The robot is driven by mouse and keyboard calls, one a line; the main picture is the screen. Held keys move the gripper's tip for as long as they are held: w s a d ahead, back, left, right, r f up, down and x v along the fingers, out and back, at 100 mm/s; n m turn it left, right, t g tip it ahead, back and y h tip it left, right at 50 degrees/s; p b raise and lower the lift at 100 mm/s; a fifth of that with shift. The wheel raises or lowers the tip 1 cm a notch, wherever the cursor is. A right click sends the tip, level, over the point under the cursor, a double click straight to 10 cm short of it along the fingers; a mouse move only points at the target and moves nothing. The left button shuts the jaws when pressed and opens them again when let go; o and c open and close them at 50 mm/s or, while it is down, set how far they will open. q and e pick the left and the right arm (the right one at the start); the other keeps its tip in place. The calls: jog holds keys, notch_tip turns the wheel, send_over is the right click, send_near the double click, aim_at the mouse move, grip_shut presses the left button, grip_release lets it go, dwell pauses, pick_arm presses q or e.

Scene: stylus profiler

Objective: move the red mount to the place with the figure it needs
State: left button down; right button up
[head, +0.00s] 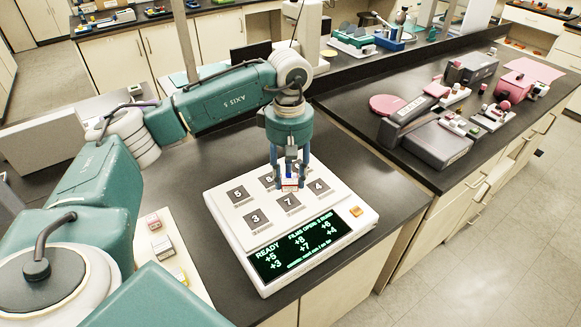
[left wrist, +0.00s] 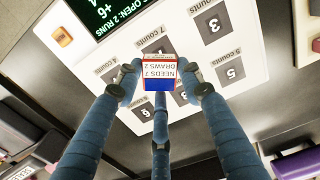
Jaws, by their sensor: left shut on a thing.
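My left gripper (head: 290,183) is shut on the red mount (head: 290,184), a small block with a white label and red and blue parts. In the left wrist view the fingers grip the red mount (left wrist: 158,76); its label reads NEEDS and DRAWS, the figures small, seemingly 2. The gripper points down over the right part of the white profiler (head: 230,218). Dark square places with figures show there: 5 (head: 238,194), 3 (head: 256,219), 7 (head: 289,202) and 4 (head: 318,187). The gripper partly hides the back places. I cannot tell whether the mount touches the panel. My right gripper is not in view.
The profiler's display (head: 300,245) reads READY with green figures. An orange button (head: 356,211) sits at its right. A pale tray (head: 195,285) with several small blocks lies at left. Dark and pink instruments (head: 430,140) stand on the right bench. Bare black bench lies behind the profiler.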

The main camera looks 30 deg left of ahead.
aim_at(288, 187)
pick_arm(q)
jog(key=shift+s+a, duration=0.2)
jog(key=shift+a, duration=0.1)
jog(key=shift+w+d, duration=0.2)
jog(key=shift+w, duration=0.1)
jog(key=shift+f+b, duration=0.15)
jog(key=shift+b, duration=0.15)
jog(key=shift+s+f, duration=0.1)
jog(key=shift+f, duration=0.15)
notch_tip(288, 187, down, 4)
jog(key=b, duration=0.3)
jog(key=shift+f+b, duration=0.15)
jog(key=shift+b, duration=0.2)
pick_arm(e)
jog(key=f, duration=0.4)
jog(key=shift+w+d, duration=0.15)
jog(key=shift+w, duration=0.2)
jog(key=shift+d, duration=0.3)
pick_arm(q)
jog(key=shift+f, duration=0.15)
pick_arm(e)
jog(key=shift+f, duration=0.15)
